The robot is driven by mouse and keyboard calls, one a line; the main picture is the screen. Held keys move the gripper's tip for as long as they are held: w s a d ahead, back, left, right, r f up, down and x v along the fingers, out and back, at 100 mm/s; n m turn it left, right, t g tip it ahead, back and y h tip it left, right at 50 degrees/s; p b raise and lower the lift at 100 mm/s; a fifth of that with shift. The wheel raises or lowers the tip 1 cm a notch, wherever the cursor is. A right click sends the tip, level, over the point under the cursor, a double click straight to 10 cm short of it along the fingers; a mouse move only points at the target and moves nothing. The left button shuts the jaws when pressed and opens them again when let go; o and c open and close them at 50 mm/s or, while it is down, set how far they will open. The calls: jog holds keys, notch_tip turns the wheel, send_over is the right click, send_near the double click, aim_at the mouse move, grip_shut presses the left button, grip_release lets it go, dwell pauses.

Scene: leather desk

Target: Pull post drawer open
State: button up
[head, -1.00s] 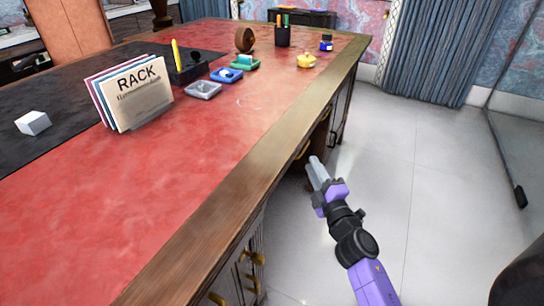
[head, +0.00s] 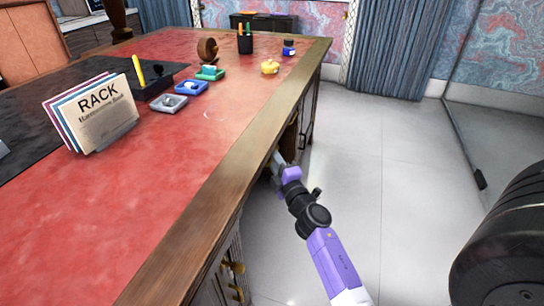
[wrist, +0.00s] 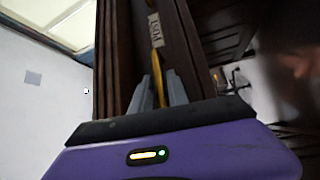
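The post drawer shows in the wrist view as a dark wood front with a pale label reading POST (wrist: 155,30). A long brass handle (wrist: 158,72) is below the label and runs down between my fingers. My gripper (wrist: 159,82) has its two grey fingers apart, one on each side of the handle, with a narrow dark gap visible; I cannot tell whether either finger touches it. In the head view my gripper (head: 276,157) reaches the desk's right side, just under the top's edge, which hides the drawer front there.
The red leather desk (head: 150,205) has a wooden rim. On top are a letter rack (head: 95,110), trays, a pen cup (head: 245,43), a yellow pot (head: 270,67) and an ink bottle (head: 289,47). More brass handles (head: 233,268) show nearer on the desk's side.

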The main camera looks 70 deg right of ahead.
grip_shut()
dwell(1.4)
